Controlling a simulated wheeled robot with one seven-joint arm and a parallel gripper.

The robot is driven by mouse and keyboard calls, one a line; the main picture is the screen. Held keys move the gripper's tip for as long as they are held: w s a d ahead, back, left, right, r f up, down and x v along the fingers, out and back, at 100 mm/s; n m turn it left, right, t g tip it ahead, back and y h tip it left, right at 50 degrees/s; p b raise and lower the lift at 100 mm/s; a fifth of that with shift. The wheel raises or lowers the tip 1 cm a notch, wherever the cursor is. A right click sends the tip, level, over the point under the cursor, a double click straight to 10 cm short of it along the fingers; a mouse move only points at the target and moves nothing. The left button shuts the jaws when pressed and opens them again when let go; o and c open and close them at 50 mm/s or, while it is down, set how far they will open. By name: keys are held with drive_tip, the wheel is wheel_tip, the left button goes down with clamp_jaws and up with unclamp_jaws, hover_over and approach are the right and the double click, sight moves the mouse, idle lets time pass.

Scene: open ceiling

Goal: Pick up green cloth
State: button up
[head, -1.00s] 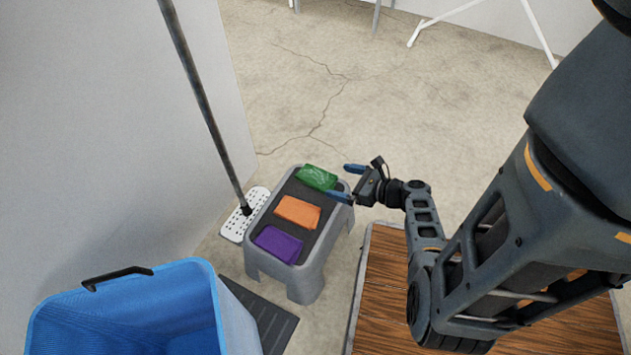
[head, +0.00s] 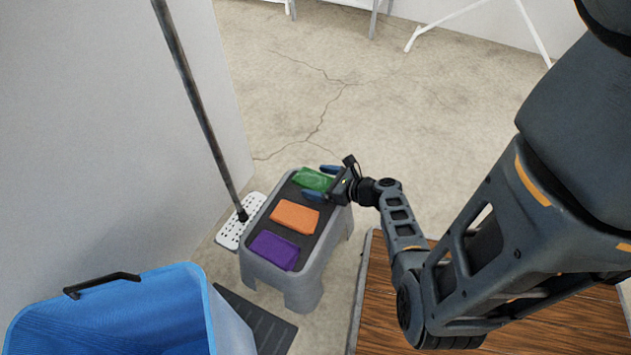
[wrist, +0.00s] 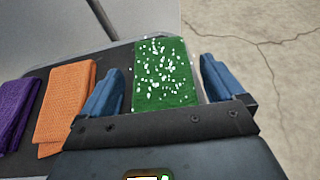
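The green cloth (head: 312,179) lies folded at the far end of the grey step stool (head: 322,241), with white specks on it in the wrist view (wrist: 165,75). My gripper (head: 326,181) is open at the right side of the cloth. In the wrist view my gripper (wrist: 160,88) has one blue finger on each side of the cloth, with the cloth between them. I cannot tell whether either finger touches it. My gripper hides part of the cloth's right edge in the head view.
An orange cloth (head: 296,217) and a purple cloth (head: 275,250) lie on the same stool, nearer. A mop (head: 195,95) stands left of the stool. A blue bin (head: 115,315) is at lower left, and a wooden surface (head: 390,290) at right.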

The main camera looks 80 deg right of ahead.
drive_tip(key=shift+s+f, duration=0.15)
drive_tip(key=shift+f, duration=0.1)
drive_tip(key=c, duration=0.8)
drive_tip(key=shift+r, duration=0.1)
